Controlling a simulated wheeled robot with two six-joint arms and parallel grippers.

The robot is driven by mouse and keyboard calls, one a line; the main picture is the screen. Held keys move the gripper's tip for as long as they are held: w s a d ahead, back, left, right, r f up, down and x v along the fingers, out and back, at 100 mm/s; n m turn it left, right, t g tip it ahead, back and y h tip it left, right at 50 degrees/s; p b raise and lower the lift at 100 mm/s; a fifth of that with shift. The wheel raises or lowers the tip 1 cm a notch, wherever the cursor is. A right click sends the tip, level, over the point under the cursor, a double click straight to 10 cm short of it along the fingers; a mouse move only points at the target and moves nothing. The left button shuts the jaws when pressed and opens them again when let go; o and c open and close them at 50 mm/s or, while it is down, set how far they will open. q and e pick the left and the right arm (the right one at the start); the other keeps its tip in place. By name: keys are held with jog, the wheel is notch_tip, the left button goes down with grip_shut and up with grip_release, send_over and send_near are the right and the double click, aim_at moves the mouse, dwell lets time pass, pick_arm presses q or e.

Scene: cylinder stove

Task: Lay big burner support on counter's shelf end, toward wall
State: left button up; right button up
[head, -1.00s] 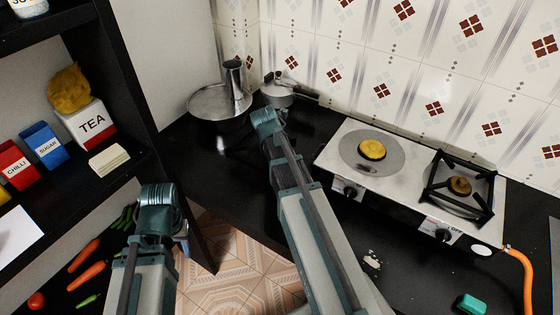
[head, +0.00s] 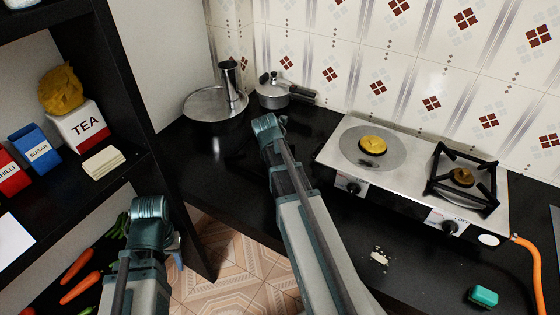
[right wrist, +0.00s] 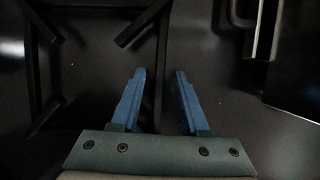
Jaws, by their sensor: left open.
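The big burner support (right wrist: 162,62), a black frame of bars, lies on the black counter and shows best in the right wrist view. In the head view it is dark on dark and partly behind my right arm. My right gripper (right wrist: 158,102) is open over it, with one bar running between its blue fingers; I cannot tell if they touch it. In the head view my right wrist hides those fingers. My left gripper (head: 176,250) is mostly hidden by its wrist, beside the shelf, with nothing visible in it. The counter (head: 205,165) meets the shelf at left and the tiled wall behind.
A steel pan with a moka pot (head: 228,85) and a pressure cooker (head: 272,94) stand at the counter's back corner. The stove (head: 400,160) is at right, with a smaller support (head: 487,185) on its right burner. The shelf (head: 130,80) borders the left.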

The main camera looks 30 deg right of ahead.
jog(key=shift+r, duration=0.1)
jog(key=p+v, duration=1.1)
jog(key=v, duration=0.1)
dwell(0.4)
jog(key=s+a+m+g+y, duration=0.1)
jog(key=s+a+m, duration=0.4)
jog(key=a, duration=0.4)
jog(key=s+a+f+m+g, duration=0.1)
jog(key=s+a+m, duration=0.4)
jog(key=a+m, duration=0.3)
jog(key=s+a+m+y, duration=0.1)
jog(key=s+a+m, duration=0.4)
jog(key=a, duration=0.5)
jog(key=shift+f+m+g+y, duration=0.3)
jog(key=shift+m+g, duration=0.1)
jog(key=shift+m, duration=0.7)
jog(key=shift+s, duration=0.1)
